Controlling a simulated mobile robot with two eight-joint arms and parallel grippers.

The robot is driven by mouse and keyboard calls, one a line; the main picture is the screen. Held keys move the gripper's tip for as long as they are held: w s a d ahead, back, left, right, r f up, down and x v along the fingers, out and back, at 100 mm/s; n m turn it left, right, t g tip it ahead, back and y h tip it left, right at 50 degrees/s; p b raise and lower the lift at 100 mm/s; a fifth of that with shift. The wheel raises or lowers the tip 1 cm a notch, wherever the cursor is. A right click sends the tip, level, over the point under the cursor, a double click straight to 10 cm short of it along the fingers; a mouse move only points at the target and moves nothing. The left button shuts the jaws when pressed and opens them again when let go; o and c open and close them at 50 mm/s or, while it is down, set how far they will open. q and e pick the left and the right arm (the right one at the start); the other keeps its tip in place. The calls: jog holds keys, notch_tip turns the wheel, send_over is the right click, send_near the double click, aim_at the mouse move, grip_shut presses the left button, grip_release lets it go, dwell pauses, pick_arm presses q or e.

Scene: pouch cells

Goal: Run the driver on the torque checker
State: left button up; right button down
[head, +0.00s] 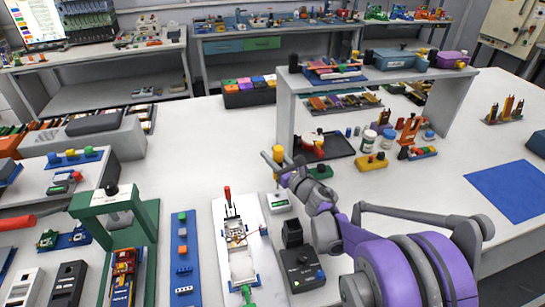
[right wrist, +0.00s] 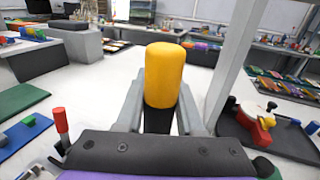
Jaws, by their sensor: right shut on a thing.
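My right gripper (head: 277,163) is shut on the driver, whose yellow handle (head: 278,152) stands upright between the fingers. The same yellow handle (right wrist: 164,75) fills the middle of the right wrist view, with a finger on each side. The driver's tip is hard to make out. A small pale box with a green display (head: 279,203), which looks like the torque checker, lies on the table just below the gripper in the head view. I cannot tell whether the driver touches it. My left gripper is not in view.
A black device with a blue knob (head: 303,268) sits nearer me. A white plate with a pouch-cell fixture (head: 238,262) lies to its left, then a blue strip and a green frame (head: 148,215). A grey shelf (head: 284,110) and a black tray (head: 338,145) stand behind.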

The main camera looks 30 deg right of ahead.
notch_tip(320, 180, up, 4)
jog(key=shift+f+p, duration=0.15)
jog(key=shift+p, duration=1)
jog(key=s+a+f+n+y+p, duration=0.1)
jog(key=a+f, duration=0.2)
jog(key=a, duration=0.4)
jog(key=s+a+f+n+y+p, duration=0.1)
jog(key=s+a+f+y+p, duration=0.1)
jog(key=a, duration=0.5)
jog(key=shift+s+a+f+g+y, duration=0.2)
jog(key=shift+a+f+g+y, duration=0.1)
jog(key=shift+f+g, duration=0.15)
